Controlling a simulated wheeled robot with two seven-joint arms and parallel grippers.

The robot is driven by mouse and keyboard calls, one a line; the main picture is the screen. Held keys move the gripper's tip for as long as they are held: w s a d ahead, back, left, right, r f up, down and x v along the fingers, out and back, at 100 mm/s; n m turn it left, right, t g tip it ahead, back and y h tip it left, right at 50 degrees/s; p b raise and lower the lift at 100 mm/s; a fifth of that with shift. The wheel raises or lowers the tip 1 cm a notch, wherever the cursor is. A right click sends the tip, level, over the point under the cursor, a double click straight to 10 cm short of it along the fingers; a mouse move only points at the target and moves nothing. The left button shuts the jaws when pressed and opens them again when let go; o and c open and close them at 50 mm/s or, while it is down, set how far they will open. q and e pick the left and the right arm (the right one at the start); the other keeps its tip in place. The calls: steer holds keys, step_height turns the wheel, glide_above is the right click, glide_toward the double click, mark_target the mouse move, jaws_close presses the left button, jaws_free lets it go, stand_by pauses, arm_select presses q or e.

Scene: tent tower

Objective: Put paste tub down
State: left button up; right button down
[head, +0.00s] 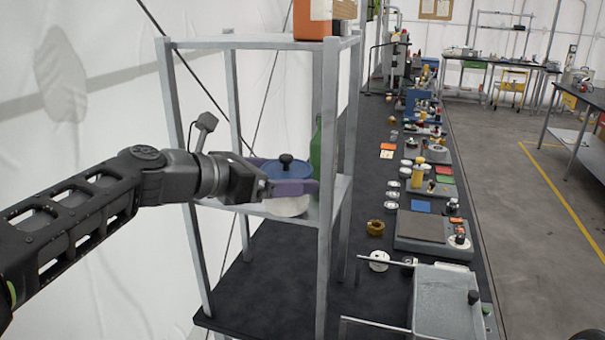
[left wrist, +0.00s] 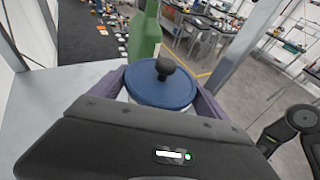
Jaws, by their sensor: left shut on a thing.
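The paste tub (head: 288,206) is a white tub with a blue lid and a black knob. In the head view it is at the middle shelf of the grey metal rack; I cannot tell if its base touches the shelf. My left gripper (head: 290,185) reaches in from the left, its purple fingers shut around the tub's sides. In the left wrist view the blue lid (left wrist: 162,84) shows between the two fingers, and the gripper body hides the lower tub. My right gripper is not in view.
A green bottle (head: 316,150) stands just behind the tub, also in the left wrist view (left wrist: 144,38). Rack posts (head: 327,190) stand close around. An orange box (head: 312,20) sits on the top shelf. A long dark bench (head: 270,275) with many small parts runs behind.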

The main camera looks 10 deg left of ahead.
arm_select(q)
steer(key=w+d, duration=0.1)
steer(key=w+d+p, duration=0.1)
steer(key=w, duration=0.1)
steer(key=shift+d+r, duration=0.15)
steer(key=shift+d, duration=0.1)
steer(key=shift+w+f, duration=0.15)
steer(key=shift+f, duration=0.55)
steer(key=o, duration=1.6)
steer(key=b+v, duration=0.2)
steer(key=v, duration=1)
